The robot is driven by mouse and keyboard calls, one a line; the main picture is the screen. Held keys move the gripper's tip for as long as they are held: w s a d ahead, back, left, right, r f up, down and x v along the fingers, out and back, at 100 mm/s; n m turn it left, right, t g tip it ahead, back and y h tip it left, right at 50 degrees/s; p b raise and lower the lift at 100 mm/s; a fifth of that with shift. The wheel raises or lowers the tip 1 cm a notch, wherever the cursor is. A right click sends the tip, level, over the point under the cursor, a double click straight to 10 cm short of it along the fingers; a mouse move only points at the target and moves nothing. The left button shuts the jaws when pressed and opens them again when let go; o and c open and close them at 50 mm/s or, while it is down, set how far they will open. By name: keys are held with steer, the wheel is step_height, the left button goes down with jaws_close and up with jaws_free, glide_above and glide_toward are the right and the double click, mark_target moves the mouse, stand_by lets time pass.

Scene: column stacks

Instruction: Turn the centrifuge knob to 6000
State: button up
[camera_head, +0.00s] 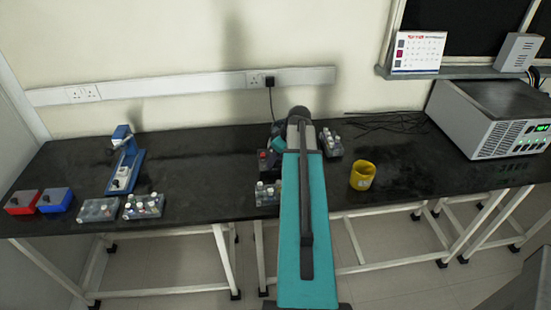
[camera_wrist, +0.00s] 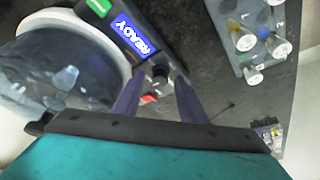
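The centrifuge (camera_wrist: 172,52) shows in the wrist view with a round, clear lid (camera_wrist: 60,65) on its left. Its blue display reads READY (camera_wrist: 134,36), beside a green display or button (camera_wrist: 98,6). A small dark knob (camera_wrist: 160,74) sits below the display, and a red part (camera_wrist: 149,98) is beneath it. My gripper (camera_wrist: 158,80) has its two purple fingers apart, with the knob between or just beyond their tips. I cannot tell whether they touch it. In the head view my teal arm hides most of the centrifuge (camera_head: 268,160). The knob's setting is unreadable.
A rack of capped tubes (camera_wrist: 250,35) stands close to the right of the centrifuge. On the black bench are a yellow cup (camera_head: 363,176), a grey instrument (camera_head: 492,120), a blue-and-white device (camera_head: 124,165), tube racks (camera_head: 143,206) and red (camera_head: 23,202) and blue (camera_head: 55,201) boxes.

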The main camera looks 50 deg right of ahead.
steer(key=shift+f, duration=0.1)
jaws_close()
steer(key=shift+m, duration=0.4)
steer(key=m+h+b, duration=0.1)
steer(key=m, duration=0.2)
steer(key=shift+a+m+h, duration=0.15)
steer(key=shift+m+h, duration=0.15)
steer(key=m+h, duration=0.1)
steer(key=m, duration=0.1)
steer(key=m+g+b, duration=0.1)
steer(key=m, duration=0.1)
steer(key=shift+w+a+m+h, duration=0.1)
steer(key=shift+m+h, duration=0.3)
steer(key=m+g, duration=0.1)
steer(key=m, duration=0.1)
steer(key=m+h, duration=0.1)
steer(key=m, duration=0.2)
steer(key=shift+w+a+g+b, duration=0.1)
steer(key=shift+w+g+b, duration=0.1)
steer(key=shift+g+b, duration=0.2)
steer(key=shift+m+g+h+b, duration=0.35)
steer(key=shift+m+g, duration=0.35)
steer(key=shift+m, duration=1.2)
